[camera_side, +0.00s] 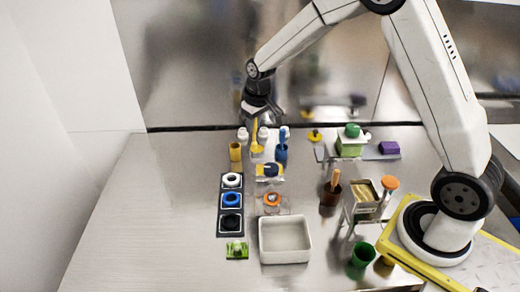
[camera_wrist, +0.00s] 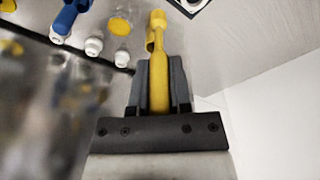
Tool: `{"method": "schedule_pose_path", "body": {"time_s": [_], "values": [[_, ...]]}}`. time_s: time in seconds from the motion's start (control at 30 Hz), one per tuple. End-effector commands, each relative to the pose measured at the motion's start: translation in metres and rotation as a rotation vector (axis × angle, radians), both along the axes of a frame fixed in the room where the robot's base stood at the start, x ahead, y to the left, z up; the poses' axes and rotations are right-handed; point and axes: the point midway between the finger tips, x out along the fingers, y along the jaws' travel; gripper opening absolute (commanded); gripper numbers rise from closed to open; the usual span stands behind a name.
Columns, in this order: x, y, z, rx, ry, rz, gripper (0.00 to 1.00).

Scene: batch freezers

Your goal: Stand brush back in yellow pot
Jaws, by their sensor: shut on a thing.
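My gripper (camera_side: 257,113) is above the back of the counter, shut on the yellow brush (camera_side: 257,147), which hangs down below it. In the wrist view, my gripper (camera_wrist: 160,85) has the yellow brush (camera_wrist: 158,70) between its dark fingers, its far end reaching out past the tips. The yellow pot (camera_side: 236,152) stands upright on the counter, just left of the brush in the side view, with a gap between them. In the wrist view a yellow shape shows beside the brush's far end; I cannot tell whether it is the pot.
White-capped bottles (camera_side: 263,134) stand behind the brush. A blue pot with a blue brush (camera_side: 282,152) stands close on its right. A dark mat with rings (camera_side: 231,199) and a white tray (camera_side: 285,240) lie in front. The counter's left side is clear.

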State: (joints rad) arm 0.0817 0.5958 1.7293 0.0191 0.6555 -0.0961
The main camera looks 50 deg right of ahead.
Motion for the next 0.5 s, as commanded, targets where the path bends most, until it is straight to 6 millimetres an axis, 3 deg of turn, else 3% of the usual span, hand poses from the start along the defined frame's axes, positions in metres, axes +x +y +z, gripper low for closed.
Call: {"method": "schedule_pose_path", "body": {"time_s": [0.5], "values": [[0.078, -0.016, -0.003, -0.02, -0.074, 0.0, 0.0]]}}
